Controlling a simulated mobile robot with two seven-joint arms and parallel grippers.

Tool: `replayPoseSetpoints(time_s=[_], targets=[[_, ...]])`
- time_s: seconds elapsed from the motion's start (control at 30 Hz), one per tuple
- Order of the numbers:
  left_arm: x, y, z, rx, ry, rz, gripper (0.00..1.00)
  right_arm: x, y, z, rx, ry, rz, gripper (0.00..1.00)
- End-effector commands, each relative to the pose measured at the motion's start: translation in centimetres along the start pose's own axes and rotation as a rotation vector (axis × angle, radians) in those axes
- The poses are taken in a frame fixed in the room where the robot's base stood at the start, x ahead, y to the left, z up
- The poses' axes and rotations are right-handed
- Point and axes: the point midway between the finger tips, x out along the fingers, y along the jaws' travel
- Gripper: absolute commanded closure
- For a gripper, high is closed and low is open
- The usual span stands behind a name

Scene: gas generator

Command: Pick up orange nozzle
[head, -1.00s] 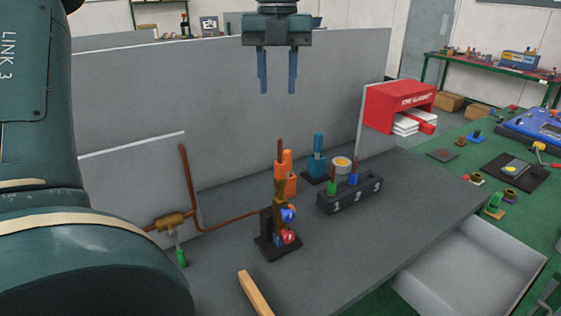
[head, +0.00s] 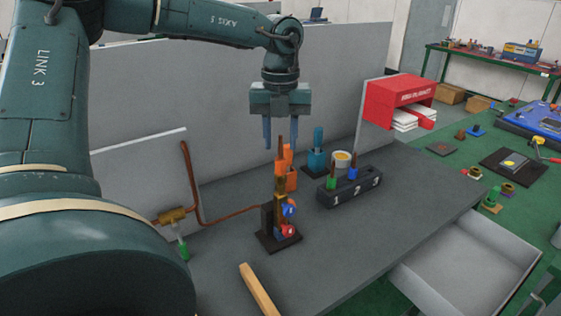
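The orange nozzle (head: 280,166), with a brown tip, stands upright on top of a dark stand (head: 279,238) with a blue and a red knob. My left gripper (head: 281,146) points down with its blue fingers apart and nothing visible between them except the nozzle's brown tip, which lines up there in the picture. I cannot tell whether the fingers are around the tip or behind it. An orange bottle (head: 292,181) stands close behind the nozzle and is partly hidden by it. My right gripper is not in view.
A black rack (head: 345,194) numbered 1 to 3 holds a green and a blue nozzle. A blue bottle (head: 316,158) and a tape roll (head: 341,159) stand behind it. A copper pipe (head: 192,190) runs left of the stand. A wooden bar (head: 257,291) lies in front. The table's right side is clear.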

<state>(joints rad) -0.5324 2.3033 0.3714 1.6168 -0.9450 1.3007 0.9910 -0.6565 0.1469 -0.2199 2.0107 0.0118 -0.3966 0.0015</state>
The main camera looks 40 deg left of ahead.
Motion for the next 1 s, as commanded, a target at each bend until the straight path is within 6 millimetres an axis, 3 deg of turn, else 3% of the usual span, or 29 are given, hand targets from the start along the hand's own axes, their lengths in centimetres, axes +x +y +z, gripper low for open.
replayPoseSetpoints(time_s=[0.17,0.6,1.0], targets=[[0.04,0.0,0.0,0.0,0.0,0.0,0.65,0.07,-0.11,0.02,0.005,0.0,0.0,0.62],[-0.01,0.0,0.01,0.0,0.0,0.0,1.0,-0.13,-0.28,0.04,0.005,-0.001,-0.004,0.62],[-0.05,-0.01,0.02,0.0,-0.001,0.0,1.0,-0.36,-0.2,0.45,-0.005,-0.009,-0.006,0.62]])
